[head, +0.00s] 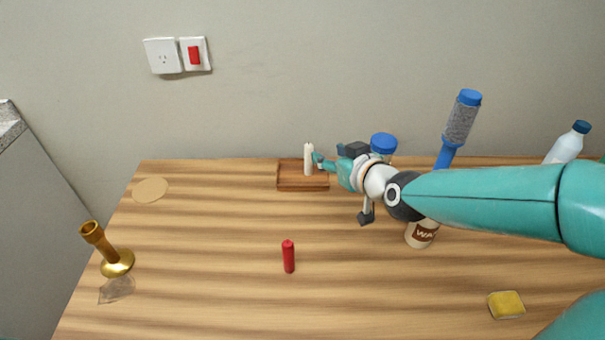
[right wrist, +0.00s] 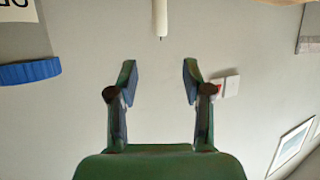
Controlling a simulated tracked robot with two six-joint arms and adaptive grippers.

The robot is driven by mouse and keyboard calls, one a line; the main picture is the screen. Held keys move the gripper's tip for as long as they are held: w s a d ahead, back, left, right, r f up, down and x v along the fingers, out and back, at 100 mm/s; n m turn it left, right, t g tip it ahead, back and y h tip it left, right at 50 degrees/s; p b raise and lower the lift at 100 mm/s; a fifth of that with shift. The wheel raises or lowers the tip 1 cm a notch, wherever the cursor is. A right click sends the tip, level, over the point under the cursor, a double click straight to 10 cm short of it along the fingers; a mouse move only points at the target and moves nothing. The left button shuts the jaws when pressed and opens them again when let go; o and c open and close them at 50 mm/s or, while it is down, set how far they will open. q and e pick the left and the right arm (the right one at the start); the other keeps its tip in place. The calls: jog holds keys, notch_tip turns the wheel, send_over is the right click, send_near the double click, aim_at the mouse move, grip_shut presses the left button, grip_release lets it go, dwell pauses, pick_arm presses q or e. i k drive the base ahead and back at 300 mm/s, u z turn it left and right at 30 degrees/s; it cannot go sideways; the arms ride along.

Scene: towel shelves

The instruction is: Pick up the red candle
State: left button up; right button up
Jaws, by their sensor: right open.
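The red candle (head: 288,257) stands upright on the wooden table, near the middle of the head view, with nothing touching it. My right gripper (head: 340,172) is above and to the right of it, farther back, near a white candle (head: 308,160) on a small wooden tray (head: 302,187). In the right wrist view my right gripper (right wrist: 160,78) is open, with nothing between its fingers. The white candle (right wrist: 160,18) shows upside down beyond the fingers, apart from them. The red candle is out of the right wrist view. My left gripper is not in view.
A brass candlestick (head: 117,262) stands at the left edge beside a clear piece (head: 116,289). A round coaster (head: 150,190) lies behind it. A yellow sponge (head: 506,304), a jar (head: 421,234), a blue-handled brush (head: 459,122) and a bottle (head: 567,146) are at right. Space around the red candle is clear.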

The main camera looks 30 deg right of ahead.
aim_at(287, 245)
jog(key=z, duration=0.05)
jog(key=k, duration=1.5)
jog(key=u, duration=0.05)
